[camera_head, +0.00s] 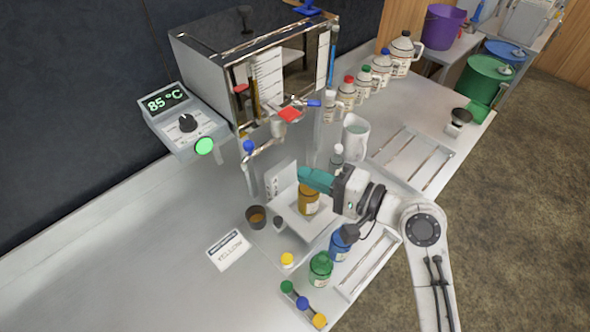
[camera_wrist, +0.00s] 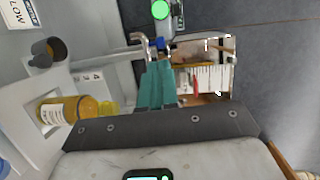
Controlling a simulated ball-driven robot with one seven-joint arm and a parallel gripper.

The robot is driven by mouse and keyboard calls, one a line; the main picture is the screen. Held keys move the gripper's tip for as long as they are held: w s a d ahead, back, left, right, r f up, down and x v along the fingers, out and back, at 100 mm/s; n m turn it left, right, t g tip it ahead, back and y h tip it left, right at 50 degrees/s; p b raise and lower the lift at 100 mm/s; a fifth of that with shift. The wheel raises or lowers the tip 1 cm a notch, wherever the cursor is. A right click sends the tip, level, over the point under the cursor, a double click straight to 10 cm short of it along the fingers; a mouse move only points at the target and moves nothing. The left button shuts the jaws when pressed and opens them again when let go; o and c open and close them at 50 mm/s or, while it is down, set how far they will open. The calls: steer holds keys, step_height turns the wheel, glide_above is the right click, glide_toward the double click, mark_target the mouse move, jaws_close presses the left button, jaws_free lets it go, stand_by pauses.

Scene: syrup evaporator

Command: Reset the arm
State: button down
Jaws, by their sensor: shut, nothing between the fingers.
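My gripper (camera_head: 303,174) has teal fingers and hangs above the metal bench (camera_head: 110,240), over the small white stand with the amber bottle (camera_head: 309,198). In the wrist view my gripper (camera_wrist: 156,70) shows its teal fingers together with nothing between them. The amber bottle also shows in the wrist view (camera_wrist: 70,109), to the left of the fingers and apart from them. Part of the bottle is hidden by my gripper in the head view.
The evaporator box (camera_head: 205,75) with taps stands behind, beside a controller (camera_head: 180,118) reading 85 °C. A dark cup (camera_head: 257,217), green bottle (camera_head: 320,268) and blue bottle (camera_head: 341,243) stand nearby. A pitcher (camera_head: 355,136) and several jugs line the back right. The bench's left front is clear.

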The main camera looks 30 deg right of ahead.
steer(key=shift+s+d+r, duration=0.1)
steer(key=shift+s+d, duration=0.15)
steer(key=shift+s, duration=0.3)
steer(key=s+d+f+n+g+h, duration=0.2)
steer(key=s+f+n+g+h, duration=0.55)
steer(key=f, duration=0.45)
steer(key=s+d+f+n+g+h, duration=0.1)
steer(key=s+d+f+g, duration=0.1)
steer(key=s, duration=0.6)
steer(key=s+d+f+n+g+h, duration=0.1)
steer(key=s+d+f+n+g, duration=0.1)
steer(key=s+f, duration=0.3)
steer(key=s+g, duration=0.1)
steer(key=s, duration=0.2)
steer(key=shift+d+f+g, duration=0.25)
steer(key=shift+d+g, duration=0.05)
steer(key=shift+g, duration=0.05)
